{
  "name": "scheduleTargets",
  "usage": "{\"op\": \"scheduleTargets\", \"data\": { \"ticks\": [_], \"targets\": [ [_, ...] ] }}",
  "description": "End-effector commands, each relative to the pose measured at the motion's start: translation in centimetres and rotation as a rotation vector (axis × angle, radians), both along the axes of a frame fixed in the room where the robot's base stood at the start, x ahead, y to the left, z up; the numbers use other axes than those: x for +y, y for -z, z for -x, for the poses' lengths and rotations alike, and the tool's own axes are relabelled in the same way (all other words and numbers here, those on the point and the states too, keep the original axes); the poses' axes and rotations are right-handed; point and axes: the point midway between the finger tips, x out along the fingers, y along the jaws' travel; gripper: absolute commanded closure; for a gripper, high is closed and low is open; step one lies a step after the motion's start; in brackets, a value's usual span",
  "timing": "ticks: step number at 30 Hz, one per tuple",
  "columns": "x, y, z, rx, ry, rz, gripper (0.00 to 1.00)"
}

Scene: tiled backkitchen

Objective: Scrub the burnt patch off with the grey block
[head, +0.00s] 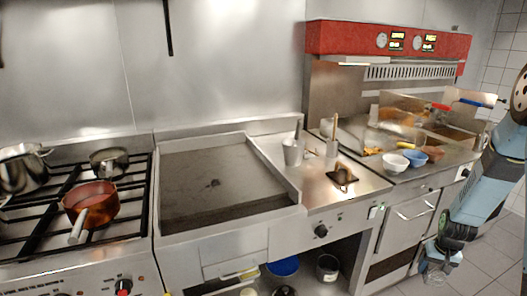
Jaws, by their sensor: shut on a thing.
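The flat griddle (245,205) sits in the middle of the counter with raised steel edges. A small dark burnt patch (212,183) shows near the middle of its plate. My gripper (436,268) hangs at the lower right, well to the right of the griddle and lower in the picture, over the tiled floor. It is shut on a small greyish thing, which looks like the grey block; the fingers hide much of it and its outline is hard to make out.
A stove with a copper pan (90,205) and steel pots stands left of the griddle. On the right worktop are a steel container (292,152), a small brown item (342,176), a white bowl (395,163) and a blue bowl (415,157). The griddle plate is otherwise clear.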

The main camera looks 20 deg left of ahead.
Motion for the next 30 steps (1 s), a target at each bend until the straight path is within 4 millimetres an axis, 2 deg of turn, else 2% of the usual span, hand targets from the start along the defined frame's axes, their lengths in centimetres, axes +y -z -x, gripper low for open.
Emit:
{"op": "scheduleTargets", "data": {
  "ticks": [9, 30],
  "targets": [
    [-1.9, 0.0, 0.2, -0.001, 0.029, 0.000, 0.75],
    [-0.1, 0.0, 0.1, 0.000, 0.019, 0.001, 0.75]
  ]
}}
